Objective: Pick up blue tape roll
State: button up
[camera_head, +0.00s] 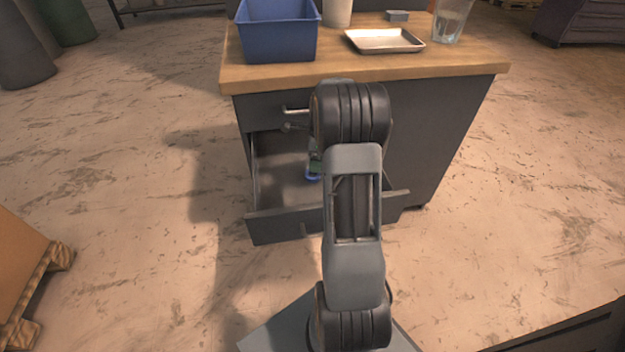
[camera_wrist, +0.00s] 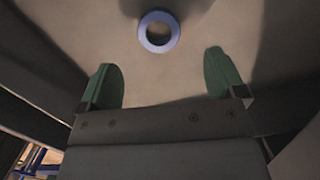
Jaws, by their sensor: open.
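The blue tape roll (camera_wrist: 145,42) lies flat on the bottom of the open drawer, seen as a blue ring near the top middle of the wrist view. In the head view only a bit of blue (camera_head: 312,177) shows beside my arm. My gripper (camera_wrist: 163,82) is open, with its two green fingers apart and nothing between them. The roll is beyond the fingertips, between their lines and somewhat nearer the left one. In the head view my arm hides most of the gripper. The open drawer (camera_head: 275,228) is pulled out from the dark cabinet.
A wooden-topped cabinet (camera_head: 270,76) carries a blue bin (camera_head: 278,42), a metal tray (camera_head: 384,41), and a clear glass (camera_head: 450,22). The drawer walls stand around the gripper. A pallet with a box (camera_head: 30,275) is at the left; floor around is mostly clear.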

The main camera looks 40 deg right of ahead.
aim_at(313, 177)
jog(key=shift+w+a+f+b, duration=0.15)
jog(key=shift+f+b, duration=0.65)
jog(key=shift+f, duration=1.05)
jog(key=shift+s+a+f+b, duration=0.15)
jog(key=shift+f+b, duration=0.6)
jog(key=shift+f, duration=1.05)
jog(key=shift+w, duration=0.1)
jog(key=c, duration=1)
